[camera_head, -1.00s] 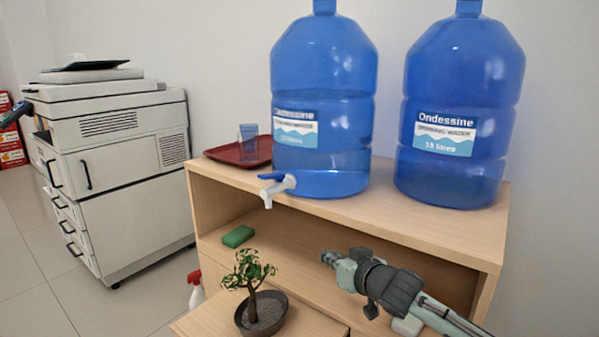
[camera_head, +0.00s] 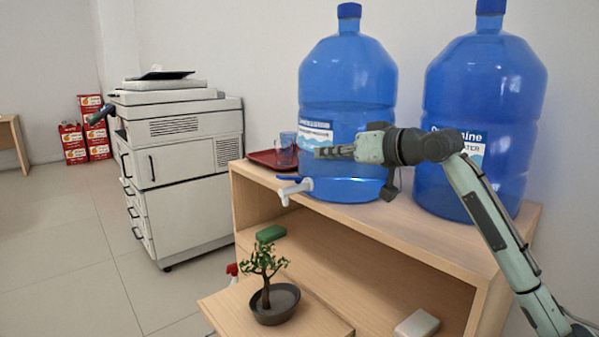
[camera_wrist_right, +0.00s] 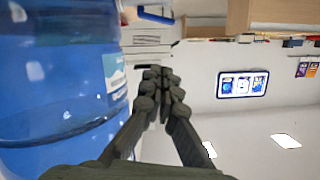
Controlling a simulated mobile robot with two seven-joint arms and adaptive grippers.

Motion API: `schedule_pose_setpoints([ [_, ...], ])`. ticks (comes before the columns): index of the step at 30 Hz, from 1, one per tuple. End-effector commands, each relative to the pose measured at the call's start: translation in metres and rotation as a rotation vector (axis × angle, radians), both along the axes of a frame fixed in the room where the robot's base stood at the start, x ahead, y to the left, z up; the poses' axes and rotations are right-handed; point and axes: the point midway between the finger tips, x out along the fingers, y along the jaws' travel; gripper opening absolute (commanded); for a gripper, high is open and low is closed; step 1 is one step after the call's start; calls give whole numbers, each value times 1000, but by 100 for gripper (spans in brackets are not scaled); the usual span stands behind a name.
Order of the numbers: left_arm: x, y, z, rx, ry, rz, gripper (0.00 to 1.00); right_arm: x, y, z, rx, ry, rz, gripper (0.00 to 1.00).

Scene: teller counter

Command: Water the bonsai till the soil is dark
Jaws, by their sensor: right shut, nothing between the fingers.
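The bonsai (camera_head: 264,262) stands upright in a dark oval pot (camera_head: 276,312) on a low wooden surface, and its visible soil (camera_head: 284,297) looks grey-brown. A blue translucent cup (camera_head: 288,141) stands on a red tray (camera_head: 262,158) on the upper shelf. A large blue water bottle (camera_head: 345,90) beside it has a white tap with a blue lever (camera_head: 291,188). My right gripper (camera_head: 320,152) is shut and empty in front of this bottle, above the tap and pointing left near the cup. Its fingers (camera_wrist_right: 163,76) are together in the right wrist view. My left gripper is out of view.
A second blue bottle (camera_head: 484,100) stands to the right, partly behind my right arm.

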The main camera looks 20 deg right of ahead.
Motion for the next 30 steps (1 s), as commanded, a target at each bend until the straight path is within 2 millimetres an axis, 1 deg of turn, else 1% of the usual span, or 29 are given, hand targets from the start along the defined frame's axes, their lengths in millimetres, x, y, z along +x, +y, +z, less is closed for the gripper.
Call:
schedule_pose_setpoints([
  [1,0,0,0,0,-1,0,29,0,1,4,2,-3,6,0],
  [3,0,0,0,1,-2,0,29,0,1,6,3,-6,10,0],
  [11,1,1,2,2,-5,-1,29,0,1,6,3,-6,9,0],
  [14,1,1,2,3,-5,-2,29,3,2,6,4,-5,9,0],
  [16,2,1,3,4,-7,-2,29,8,4,5,4,-5,8,0],
  [20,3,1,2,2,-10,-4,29,26,13,0,6,-5,10,0],
  [30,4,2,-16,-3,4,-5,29,91,41,-17,6,-5,9,0],
])
